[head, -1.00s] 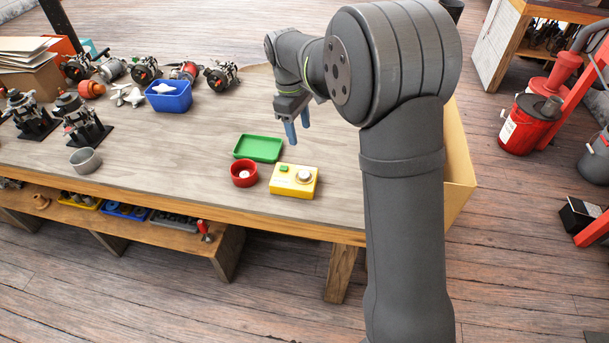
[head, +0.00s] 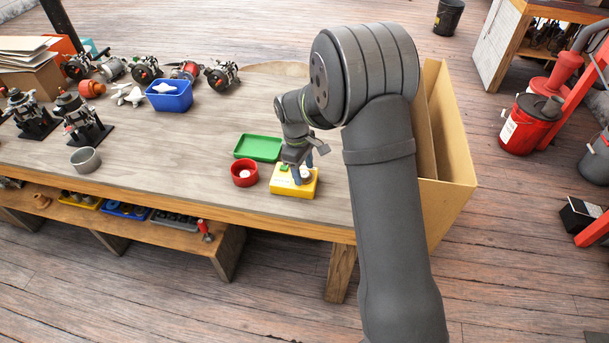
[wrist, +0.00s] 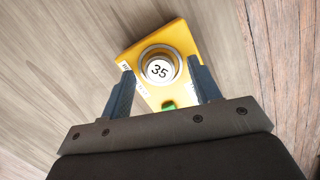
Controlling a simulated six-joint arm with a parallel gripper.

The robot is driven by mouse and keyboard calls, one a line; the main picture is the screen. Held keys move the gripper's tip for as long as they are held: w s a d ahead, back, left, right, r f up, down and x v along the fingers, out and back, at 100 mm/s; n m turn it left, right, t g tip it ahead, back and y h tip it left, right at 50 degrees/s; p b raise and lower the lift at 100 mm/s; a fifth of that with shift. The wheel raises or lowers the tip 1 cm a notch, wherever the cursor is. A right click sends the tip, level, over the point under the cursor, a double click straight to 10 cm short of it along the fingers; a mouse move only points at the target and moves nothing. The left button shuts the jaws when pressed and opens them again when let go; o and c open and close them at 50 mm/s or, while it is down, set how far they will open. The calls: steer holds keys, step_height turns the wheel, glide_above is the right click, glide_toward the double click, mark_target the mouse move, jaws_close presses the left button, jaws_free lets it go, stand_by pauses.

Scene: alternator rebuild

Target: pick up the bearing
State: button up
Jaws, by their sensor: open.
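A yellow box (head: 282,188) with a green button stands near the table's front edge. In the wrist view the yellow box (wrist: 185,38) has a round silver ring with a white cap marked "35" (wrist: 160,70) on top. This round piece looks like the bearing, though I cannot be sure. My gripper (wrist: 162,76) is open and points down over the box, with one blue finger on each side of the round piece and visible gaps between. In the head view my gripper (head: 303,170) partly hides the box top.
A red cup (head: 244,180) with a pale round piece inside stands left of the box, and a green tray (head: 258,140) lies behind. A blue bin (head: 170,103), a grey cup (head: 85,166) and several alternators are further left. A cardboard box (head: 455,165) is at the right.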

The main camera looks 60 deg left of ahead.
steer(key=shift+f, duration=0.15)
jaws_close()
stand_by(0.4)
